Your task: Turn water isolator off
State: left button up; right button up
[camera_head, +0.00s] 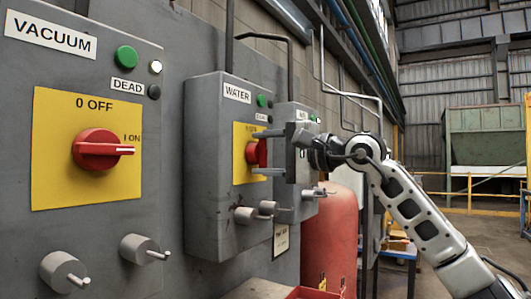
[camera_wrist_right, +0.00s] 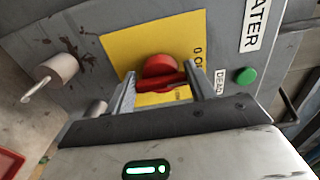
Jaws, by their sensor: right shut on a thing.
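The water isolator is a grey box (camera_head: 212,170) labelled WATER, with a yellow plate (camera_head: 241,172) and a red rotary knob (camera_head: 252,153). My right gripper (camera_head: 268,153) reaches in from the right, one finger above and one below the knob, shut on it. In the right wrist view the red knob (camera_wrist_right: 160,70) sits between the fingers of my right gripper (camera_wrist_right: 160,88), in front of the yellow plate (camera_wrist_right: 150,40). "0 OFF" reads at the plate's right there. The fingers partly cover the plate, and I cannot tell which mark the knob points to. My left gripper is out of view.
The VACUUM box (camera_head: 20,150) stands nearer at left, its red knob (camera_head: 98,149) pointing to I ON. Another grey box (camera_head: 293,120) stands just beyond the water box. Grey cylindrical fittings (camera_head: 245,215) stick out below the plate. A red tank (camera_head: 335,235) stands behind.

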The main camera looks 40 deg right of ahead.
dwell(0.4)
jog(key=o, duration=0.7)
jog(key=shift+s+d+f, duration=0.1)
jog(key=shift+s, duration=0.15)
pick_arm(q)
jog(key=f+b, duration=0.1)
jog(key=b, duration=0.2)
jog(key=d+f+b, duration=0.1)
jog(key=b, duration=0.2)
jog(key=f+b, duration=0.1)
jog(key=b, duration=0.2)
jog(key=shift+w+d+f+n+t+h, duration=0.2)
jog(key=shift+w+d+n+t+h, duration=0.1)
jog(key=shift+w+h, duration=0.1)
pick_arm(e)
jog(key=v, duration=1.5)
jog(key=shift+s, duration=0.25)
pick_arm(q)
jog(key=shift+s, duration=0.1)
